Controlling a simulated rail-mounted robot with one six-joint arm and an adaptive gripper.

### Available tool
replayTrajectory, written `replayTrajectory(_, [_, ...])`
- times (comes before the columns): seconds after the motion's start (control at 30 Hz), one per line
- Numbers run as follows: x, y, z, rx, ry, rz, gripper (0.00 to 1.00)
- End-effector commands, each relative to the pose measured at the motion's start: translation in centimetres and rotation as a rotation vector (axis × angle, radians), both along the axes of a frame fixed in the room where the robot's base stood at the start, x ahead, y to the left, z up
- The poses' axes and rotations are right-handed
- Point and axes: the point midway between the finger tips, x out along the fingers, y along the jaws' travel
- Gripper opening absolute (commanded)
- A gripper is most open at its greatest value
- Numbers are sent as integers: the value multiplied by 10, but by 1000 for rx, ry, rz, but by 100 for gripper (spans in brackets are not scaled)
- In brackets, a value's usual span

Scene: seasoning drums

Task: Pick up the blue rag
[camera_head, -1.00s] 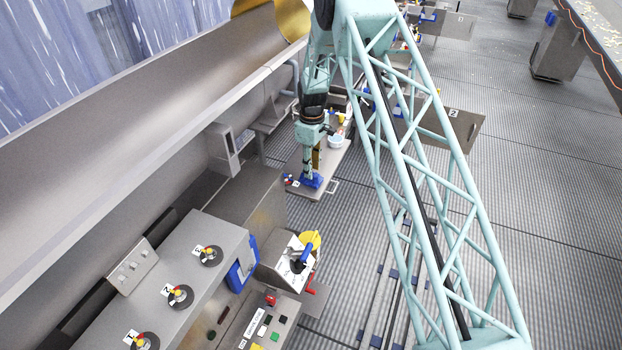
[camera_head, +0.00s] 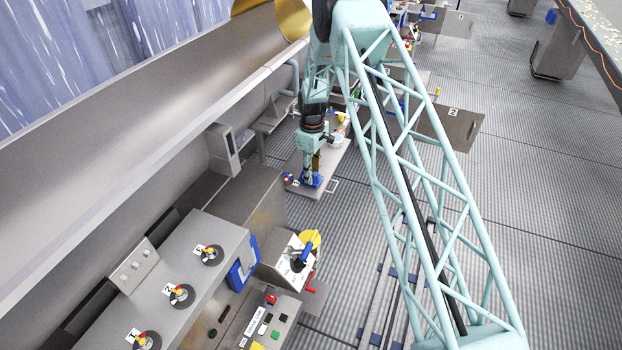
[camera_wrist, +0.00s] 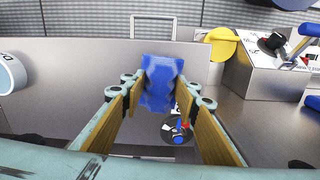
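The blue rag (camera_wrist: 162,84) shows upright in the middle of the wrist view, between and just beyond the tips of my gripper (camera_wrist: 160,92). The two tan-padded fingers stand apart on either side of it. I cannot tell whether the tips touch the cloth. In the head view the rag (camera_head: 312,181) is a small blue patch at the near end of a grey shelf, and my gripper (camera_head: 311,174) points down right at it, partly hiding it.
A dial with a red and blue knob (camera_wrist: 177,130) sits on the grey surface (camera_wrist: 60,85) close to the right finger. A white cup (camera_wrist: 8,74) is at the left. A control box with a yellow disc (camera_head: 311,241) stands nearer the head camera.

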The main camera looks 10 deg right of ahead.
Motion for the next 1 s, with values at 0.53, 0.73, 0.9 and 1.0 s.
replayTrajectory(0.53, [0, 0, 0, 0, 0, 0, 2])
replayTrajectory(0.73, [0, 0, 1, 0, 0, 0, 2])
replayTrajectory(0.9, [1, 0, 5, 0, -1, 0, 2])
replayTrajectory(1.0, [1, 0, 9, 0, -1, 0, 2])
